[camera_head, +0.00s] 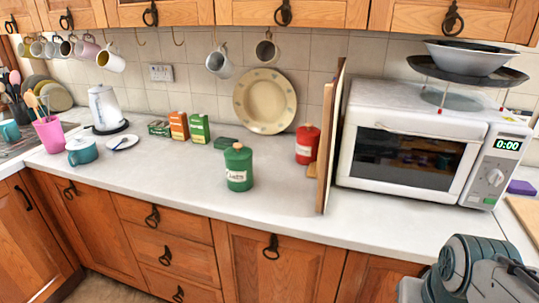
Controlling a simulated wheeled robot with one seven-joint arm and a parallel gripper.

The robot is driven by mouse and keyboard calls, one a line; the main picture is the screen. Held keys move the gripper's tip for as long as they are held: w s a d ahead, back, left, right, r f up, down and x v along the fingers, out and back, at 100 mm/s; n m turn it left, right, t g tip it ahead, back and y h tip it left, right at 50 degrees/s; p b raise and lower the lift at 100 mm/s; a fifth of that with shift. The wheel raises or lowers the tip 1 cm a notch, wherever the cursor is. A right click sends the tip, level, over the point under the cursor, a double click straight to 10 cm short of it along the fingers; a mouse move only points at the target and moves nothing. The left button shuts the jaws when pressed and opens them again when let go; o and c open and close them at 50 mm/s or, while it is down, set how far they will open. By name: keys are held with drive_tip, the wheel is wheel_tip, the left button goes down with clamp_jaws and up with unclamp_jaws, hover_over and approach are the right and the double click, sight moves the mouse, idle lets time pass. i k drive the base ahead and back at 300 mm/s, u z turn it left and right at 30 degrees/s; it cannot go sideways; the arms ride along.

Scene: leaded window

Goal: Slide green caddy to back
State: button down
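The green caddy (239,173) is a lidded canister with a pale label. It stands upright on the white counter (175,185), nearer the front edge than the wall, with clear counter around it. The red caddy (307,146) stands behind and to the right, beside a wooden board. Part of my arm shows at the bottom right, well away from the green caddy. My gripper is not in view.
Upright wooden boards (328,145) stand left of the white microwave (410,145). A cream plate (265,101) leans on the tiles behind the caddy. Small boxes (199,128) stand back left. The kettle (105,108) and teal pot (82,151) are further left.

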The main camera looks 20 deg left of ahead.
sight(240, 176)
drive_tip(key=z, duration=0.2)
drive_tip(key=k, duration=0.6)
drive_tip(key=z, duration=0.6)
drive_tip(key=k, duration=0.6)
drive_tip(key=u, duration=0.7)
drive_tip(key=i, duration=0.7)
drive_tip(key=u, duration=0.65)
drive_tip(key=i, duration=1.05)
drive_tip(key=z, duration=0.4)
